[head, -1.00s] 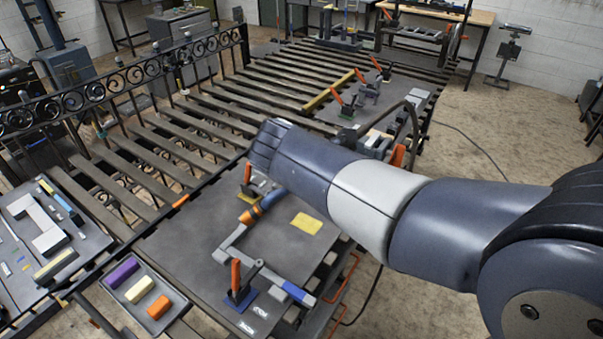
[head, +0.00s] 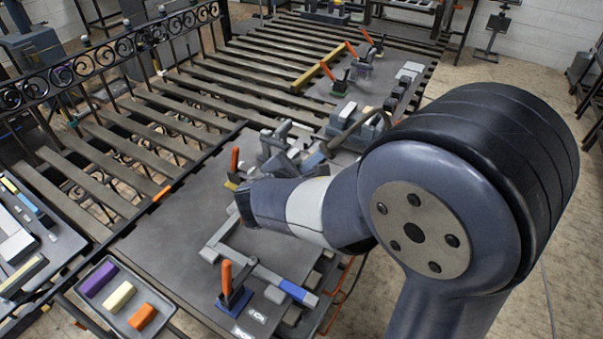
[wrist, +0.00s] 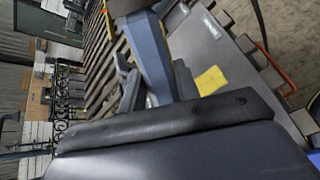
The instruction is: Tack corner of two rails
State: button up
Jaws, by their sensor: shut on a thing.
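Two grey rails meet at a corner on the dark plate (head: 160,262). The near rail (head: 262,272) has a blue band and is clamped by an orange-handled clamp (head: 233,283). The other rail (head: 221,233) runs away and is partly hidden by my arm. My gripper (head: 278,142) is beyond the corner, above the plate's far part, shut on a blue-grey tool (head: 313,161) that seems joined to a dark curved hose (head: 356,126); its tip is unclear. A second orange-handled clamp (head: 235,160) stands left of my gripper. A yellow patch (wrist: 210,80) shows in the wrist view.
A tray (head: 76,292) with purple, cream and orange blocks lies at lower left. A black scrolled gate part (head: 130,42) stands along the far left. Several clamps and a yellow bar (head: 318,68) are on the slatted table beyond. Bare slats lie left of my gripper.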

jog(key=shift+s+a+f+b, duration=0.2)
jog(key=shift+a+f+b, duration=0.15)
jog(key=shift+a+f, duration=0.45)
jog(key=shift+s+a+f+b, duration=0.2)
jog(key=shift+a+f+b, duration=0.1)
jog(key=shift+a+f, duration=0.45)
jog(key=shift+s+a+f+b, duration=0.2)
jog(key=shift+a+f+b, duration=0.15)
jog(key=shift+a+f, duration=0.45)
jog(key=shift+a+r, duration=0.1)
jog(key=shift+r, duration=0.05)
jog(key=o, duration=0.5)
grip_shut()
jog(key=shift+s+a, duration=0.2)
jog(key=shift+a, duration=0.15)
jog(key=shift+a+b, duration=0.15)
jog(key=shift+b, duration=0.2)
jog(key=shift+s+a+f, duration=0.1)
jog(key=shift+a+f, duration=0.15)
jog(key=shift+f, duration=0.1)
jog(key=shift+a+f+b, duration=0.1)
jog(key=shift+b, duration=0.4)
